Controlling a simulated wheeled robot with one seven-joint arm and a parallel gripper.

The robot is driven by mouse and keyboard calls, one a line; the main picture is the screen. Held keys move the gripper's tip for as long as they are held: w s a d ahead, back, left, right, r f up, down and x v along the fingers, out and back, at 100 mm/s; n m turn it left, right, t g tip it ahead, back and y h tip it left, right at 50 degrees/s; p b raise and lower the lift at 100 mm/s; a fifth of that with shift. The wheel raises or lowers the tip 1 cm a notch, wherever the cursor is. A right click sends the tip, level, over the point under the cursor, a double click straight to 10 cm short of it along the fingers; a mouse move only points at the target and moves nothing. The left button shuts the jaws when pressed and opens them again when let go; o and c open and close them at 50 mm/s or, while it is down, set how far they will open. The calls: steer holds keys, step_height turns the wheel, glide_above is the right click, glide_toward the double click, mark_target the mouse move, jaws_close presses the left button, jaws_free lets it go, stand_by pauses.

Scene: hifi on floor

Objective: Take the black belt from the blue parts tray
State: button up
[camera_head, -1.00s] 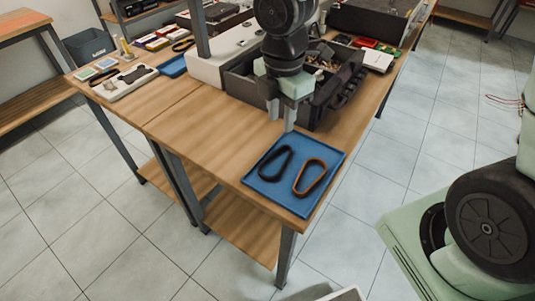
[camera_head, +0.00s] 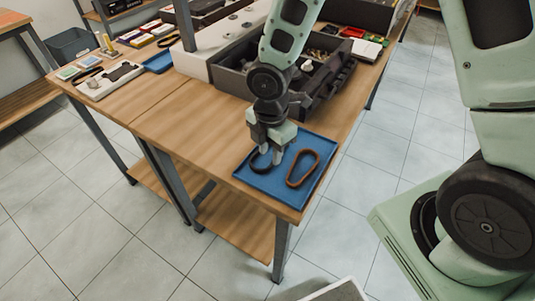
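The blue parts tray (camera_head: 268,183) lies at the near right corner of the wooden table. The black belt (camera_head: 255,165), a dark loop, lies on the left part of the tray, partly hidden by my gripper. A brown belt (camera_head: 290,180) lies to its right on the same tray. My gripper (camera_head: 270,160) points down over the black belt, with its fingertips at or just above it. A small gap seems to show between the fingers. I cannot tell whether they touch the belt.
A dark open toolbox (camera_head: 325,80) stands behind the tray. A white board with parts (camera_head: 110,80) and a second blue tray (camera_head: 158,63) lie at the far left. The wooden tabletop (camera_head: 190,125) left of the tray is clear.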

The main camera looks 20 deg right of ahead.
mark_target(270, 165)
step_height(270, 165, down, 4)
steer(key=shift+s+r, duration=0.15)
jaws_close()
